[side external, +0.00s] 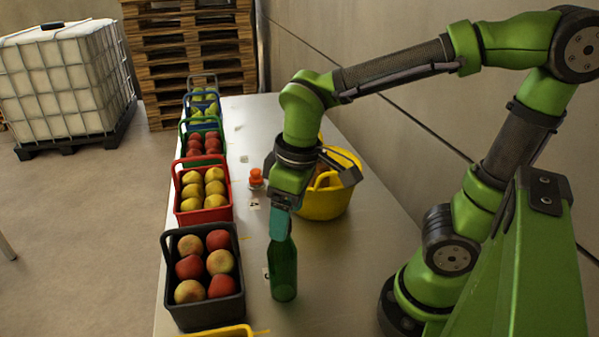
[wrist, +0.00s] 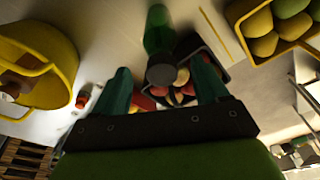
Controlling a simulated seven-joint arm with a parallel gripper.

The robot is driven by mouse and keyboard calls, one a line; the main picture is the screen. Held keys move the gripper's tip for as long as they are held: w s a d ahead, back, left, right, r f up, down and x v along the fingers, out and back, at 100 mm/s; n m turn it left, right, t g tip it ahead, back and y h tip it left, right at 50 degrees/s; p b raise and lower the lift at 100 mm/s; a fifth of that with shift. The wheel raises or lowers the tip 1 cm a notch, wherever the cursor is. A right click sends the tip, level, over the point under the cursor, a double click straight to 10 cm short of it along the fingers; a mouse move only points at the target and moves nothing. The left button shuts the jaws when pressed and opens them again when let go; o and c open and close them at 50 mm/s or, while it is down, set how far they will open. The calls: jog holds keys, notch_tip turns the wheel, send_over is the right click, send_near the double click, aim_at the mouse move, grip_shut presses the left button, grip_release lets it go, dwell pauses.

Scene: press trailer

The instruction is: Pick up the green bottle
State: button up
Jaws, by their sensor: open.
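The green bottle (side external: 284,268) stands upright on the grey table, right of the dark crate of apples. My gripper (side external: 281,222) points down over the bottle's top, and its teal fingers hide part of the neck in the side view. In the wrist view the bottle (wrist: 158,32) shows with its dark top end in the gap between the two spread fingers of my gripper (wrist: 161,86). The gripper is open, and a gap shows on both sides of the bottle top. I cannot tell how far down the neck the fingertips reach.
A dark crate (side external: 205,318) of apples stands close left of the bottle. A red crate (side external: 205,215) of yellow fruit and more crates line the table's left edge. A yellow basket (side external: 325,205) stands behind, near an orange-topped item (side external: 257,178). The table in front right is clear.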

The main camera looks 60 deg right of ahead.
aim_at(283, 260)
jog(key=f, duration=0.2)
jog(key=w+f, duration=0.1)
jog(key=f, duration=0.2)
jog(key=shift+w+a, duration=0.15)
jog(key=shift+a, duration=0.05)
jog(key=shift+c, duration=0.5)
jog(key=shift+r, duration=0.1)
grip_shut()
